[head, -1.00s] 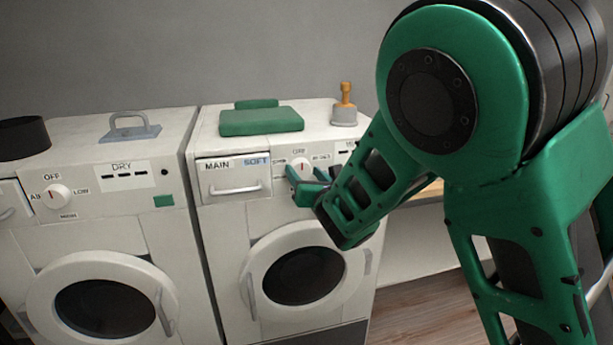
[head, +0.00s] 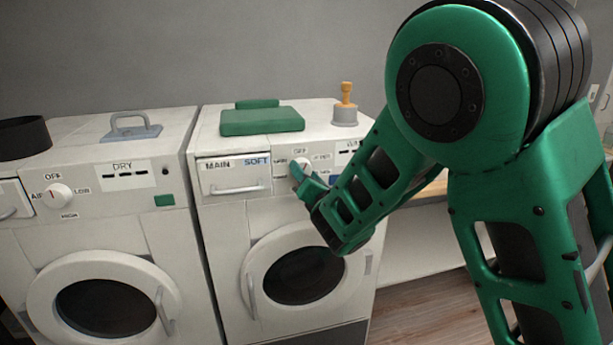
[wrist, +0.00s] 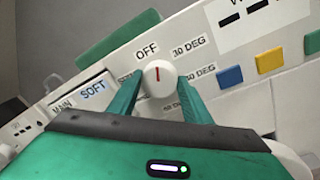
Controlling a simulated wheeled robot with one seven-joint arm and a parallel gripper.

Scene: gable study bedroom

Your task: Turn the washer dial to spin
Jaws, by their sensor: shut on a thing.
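The washer (head: 225,225) is the right-hand white machine in the head view. Its dial (wrist: 159,76) is a round white knob with a red mark, seen in the wrist view below the label OFF (wrist: 147,51). The red mark points up towards OFF. Labels with 30 DEG sit on its right; the labels at its left and below are partly hidden by my fingers. My gripper (wrist: 158,90) is shut on the dial, with one green finger on each side.
A dryer (head: 100,225) with its own dial (head: 57,196) stands at the left. On the washer top are a green folded item (head: 262,121) and a grey-based object with an orange handle (head: 345,108). Blue (wrist: 231,77) and yellow (wrist: 270,61) buttons lie right of the washer dial.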

